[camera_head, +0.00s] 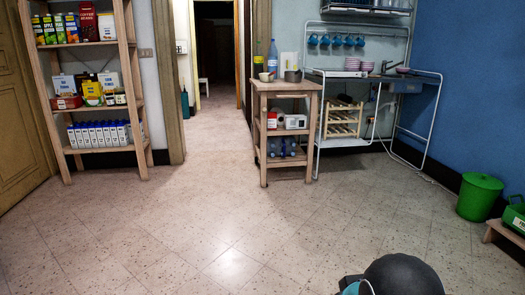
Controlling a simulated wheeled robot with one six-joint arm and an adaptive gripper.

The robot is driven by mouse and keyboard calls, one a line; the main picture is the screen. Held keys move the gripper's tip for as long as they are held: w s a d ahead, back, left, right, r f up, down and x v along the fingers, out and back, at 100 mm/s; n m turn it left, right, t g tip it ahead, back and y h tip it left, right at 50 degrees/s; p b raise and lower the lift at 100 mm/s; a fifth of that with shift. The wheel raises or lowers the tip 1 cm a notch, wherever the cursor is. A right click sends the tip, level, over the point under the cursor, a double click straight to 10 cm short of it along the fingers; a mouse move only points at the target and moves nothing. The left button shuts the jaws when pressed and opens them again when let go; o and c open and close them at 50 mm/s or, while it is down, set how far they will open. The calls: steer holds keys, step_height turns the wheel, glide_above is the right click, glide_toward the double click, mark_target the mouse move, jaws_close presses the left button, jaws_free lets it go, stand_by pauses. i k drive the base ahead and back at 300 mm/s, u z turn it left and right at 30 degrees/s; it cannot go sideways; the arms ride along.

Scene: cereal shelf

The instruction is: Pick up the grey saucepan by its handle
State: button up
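A small dark grey pot (293,76), which looks like the saucepan, stands on top of the wooden trolley (287,87) across the room. It is too small to make out its handle. It stands at the right part of the trolley top, near a clear blue bottle (272,57) and a pale box (289,60). A dark rounded part of my own arm shows at the bottom right edge. My gripper itself does not show, and the pot is far from me.
Open tiled floor (200,225) lies between me and the trolley. A wooden shelf (138,100) with cartons stands left, a doorway behind. A metal sink frame (435,115) with cups and bowls stands right of the trolley. A green bin (479,197) stands far right.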

mark_target(290, 77)
steer(key=z, duration=0.65)
steer(key=i, duration=1.9)
steer(key=z, duration=0.35)
steer(key=i, duration=2.2)
steer(key=u, duration=0.55)
